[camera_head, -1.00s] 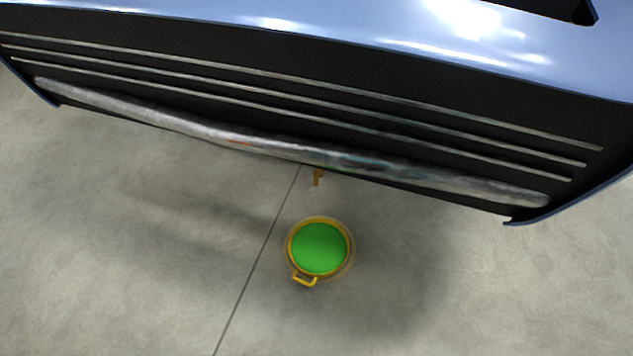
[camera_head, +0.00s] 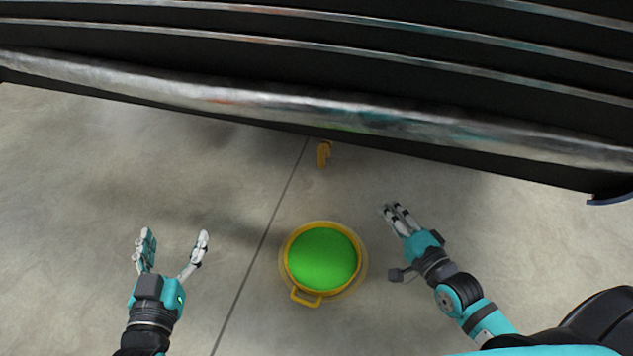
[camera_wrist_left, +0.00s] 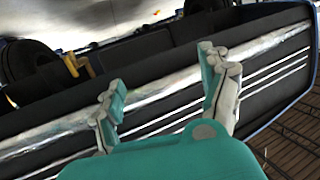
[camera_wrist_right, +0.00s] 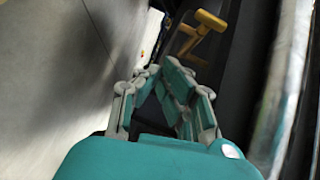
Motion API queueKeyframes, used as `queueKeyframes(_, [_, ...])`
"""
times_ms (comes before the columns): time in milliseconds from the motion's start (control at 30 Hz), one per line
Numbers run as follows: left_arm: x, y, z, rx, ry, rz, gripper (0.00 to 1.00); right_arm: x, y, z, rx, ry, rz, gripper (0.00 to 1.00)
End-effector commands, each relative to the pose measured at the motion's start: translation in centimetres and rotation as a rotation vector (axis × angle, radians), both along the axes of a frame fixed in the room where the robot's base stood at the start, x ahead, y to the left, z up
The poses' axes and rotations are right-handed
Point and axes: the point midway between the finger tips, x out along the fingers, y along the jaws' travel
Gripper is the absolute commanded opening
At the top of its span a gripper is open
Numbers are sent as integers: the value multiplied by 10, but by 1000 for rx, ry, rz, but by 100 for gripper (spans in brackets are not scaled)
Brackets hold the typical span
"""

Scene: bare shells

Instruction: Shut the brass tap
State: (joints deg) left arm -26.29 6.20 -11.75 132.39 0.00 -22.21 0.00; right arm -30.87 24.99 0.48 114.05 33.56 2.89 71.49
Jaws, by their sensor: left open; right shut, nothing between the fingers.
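The brass tap (camera_head: 324,154) shows as a small yellow-orange piece just under the lower edge of the dark grille-like front. In the right wrist view, a yellow tap with a crosswise handle (camera_wrist_right: 204,30) stands beyond the fingertips, beside the dark panel. A yellow part (camera_wrist_left: 76,64) also shows in the left wrist view near a black wheel. My right gripper (camera_head: 394,210) is shut and empty, right of the tap and nearer to me, apart from it. My left gripper (camera_head: 176,240) is open and empty, far left of the tap. Whether the tap is open is unclear.
A yellow container with green content (camera_head: 321,258) and a side handle sits below the tap, between my grippers. The scuffed metal bar (camera_head: 230,97) and dark slatted front overhang the tap.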

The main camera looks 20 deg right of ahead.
Motion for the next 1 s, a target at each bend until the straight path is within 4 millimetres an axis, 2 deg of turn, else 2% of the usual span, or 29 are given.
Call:
queueKeyframes(133, [-10, 1, 30, -22, -87, -2, 78, -1, 9, 23, 110, -65, 23, 0])
queueKeyframes(333, [-12, 0, 50, -40, -157, -5, 78, 10, 13, 33, 139, -83, 27, 0])
queueKeyframes(567, [-15, -4, 85, -95, -365, -18, 78, 51, 21, 32, 137, -85, 26, 0])
queueKeyframes(800, [-32, -6, 128, -168, -626, -33, 78, 94, 29, 31, 136, -82, 27, 0])
queueKeyframes(1000, [-51, -5, 154, -220, -806, -40, 78, 111, 50, 31, 138, -80, 27, 0])
